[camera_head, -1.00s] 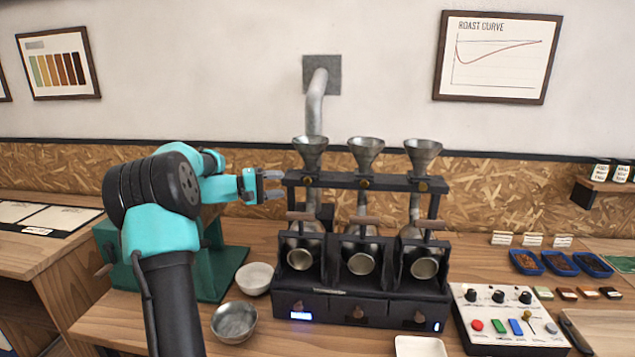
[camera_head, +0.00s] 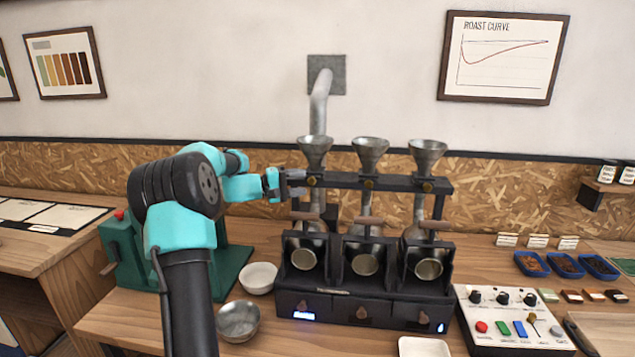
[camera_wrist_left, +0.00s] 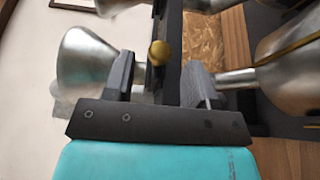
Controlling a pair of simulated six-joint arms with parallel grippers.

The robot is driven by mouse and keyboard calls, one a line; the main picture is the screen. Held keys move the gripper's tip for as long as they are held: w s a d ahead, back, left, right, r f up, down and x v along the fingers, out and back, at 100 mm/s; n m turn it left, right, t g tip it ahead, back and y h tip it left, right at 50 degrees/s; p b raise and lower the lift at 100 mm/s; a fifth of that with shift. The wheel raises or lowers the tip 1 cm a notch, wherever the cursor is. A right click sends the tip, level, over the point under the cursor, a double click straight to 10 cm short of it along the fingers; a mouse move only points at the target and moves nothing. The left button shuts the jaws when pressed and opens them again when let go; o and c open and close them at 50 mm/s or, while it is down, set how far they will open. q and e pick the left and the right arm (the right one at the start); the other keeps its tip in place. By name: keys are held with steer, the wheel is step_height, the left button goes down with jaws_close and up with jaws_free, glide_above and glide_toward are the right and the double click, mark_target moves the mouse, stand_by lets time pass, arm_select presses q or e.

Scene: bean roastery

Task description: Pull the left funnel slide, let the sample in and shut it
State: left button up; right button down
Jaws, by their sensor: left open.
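The left metal funnel (camera_head: 314,152) stands in the black crossbar (camera_head: 390,182) of the three-drum sample roaster. Its brass slide knob (camera_head: 312,181) is on the bar's front, just below the funnel. My left gripper (camera_head: 297,183) is at the bar's left end, beside this knob. In the left wrist view the open fingers (camera_wrist_left: 158,80) lie on either side of the brass knob (camera_wrist_left: 160,53); I see gaps and no clear contact. The left funnel also shows there (camera_wrist_left: 85,60). Whether beans are in the funnel cannot be seen. My right gripper is out of view.
The middle (camera_head: 370,155) and right (camera_head: 428,155) funnels stand close by on the same bar. Two bowls, one white (camera_head: 258,277) and one metal (camera_head: 238,320), sit left of the roaster. A control box (camera_head: 515,322) is at right.

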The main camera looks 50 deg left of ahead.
mark_target(318, 181)
arm_select(q)
steer(key=x, duration=0.6)
jaws_close()
stand_by(0.4)
